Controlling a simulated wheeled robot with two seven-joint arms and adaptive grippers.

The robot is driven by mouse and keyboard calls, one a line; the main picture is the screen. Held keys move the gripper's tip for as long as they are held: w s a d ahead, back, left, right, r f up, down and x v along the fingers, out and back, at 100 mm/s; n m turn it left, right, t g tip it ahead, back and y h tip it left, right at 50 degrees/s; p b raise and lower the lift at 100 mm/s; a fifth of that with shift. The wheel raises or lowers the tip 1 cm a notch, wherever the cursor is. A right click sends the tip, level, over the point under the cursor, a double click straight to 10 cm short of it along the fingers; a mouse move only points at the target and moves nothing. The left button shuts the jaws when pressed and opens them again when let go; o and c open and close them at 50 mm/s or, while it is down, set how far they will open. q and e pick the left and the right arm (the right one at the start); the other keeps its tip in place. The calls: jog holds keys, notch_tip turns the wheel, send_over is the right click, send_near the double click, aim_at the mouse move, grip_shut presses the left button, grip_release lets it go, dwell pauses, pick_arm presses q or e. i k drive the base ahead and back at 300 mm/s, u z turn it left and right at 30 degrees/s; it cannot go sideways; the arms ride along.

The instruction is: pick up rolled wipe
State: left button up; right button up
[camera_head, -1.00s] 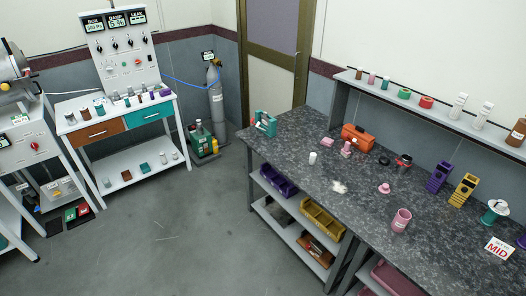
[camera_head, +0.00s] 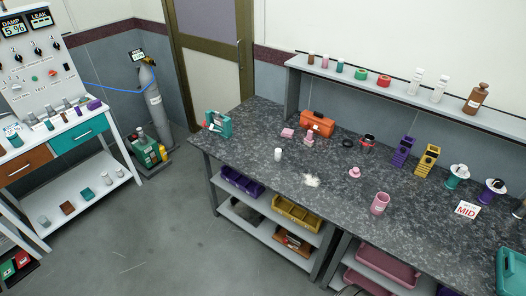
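A small white upright cylinder (camera_head: 278,154) stands on the dark speckled bench (camera_head: 240,140), left of its middle. A white crumpled, fluffy piece (camera_head: 311,180) lies flat to the right of it and nearer the front edge. I cannot tell for sure which of these is the rolled wipe. Neither of my grippers is in view.
An orange toolbox (camera_head: 317,124), pink pieces, a pink cup (camera_head: 380,203), purple (camera_head: 402,152) and yellow (camera_head: 427,160) racks and a MID sign (camera_head: 467,209) stand on the bench. A shelf (camera_head: 350,80) runs behind. The floor (camera_head: 150,240) before the bench is clear.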

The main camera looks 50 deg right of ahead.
aim_at(278, 151)
jog(key=z, duration=0.45)
jog(key=i, duration=0.9)
jog(key=z, duration=0.65)
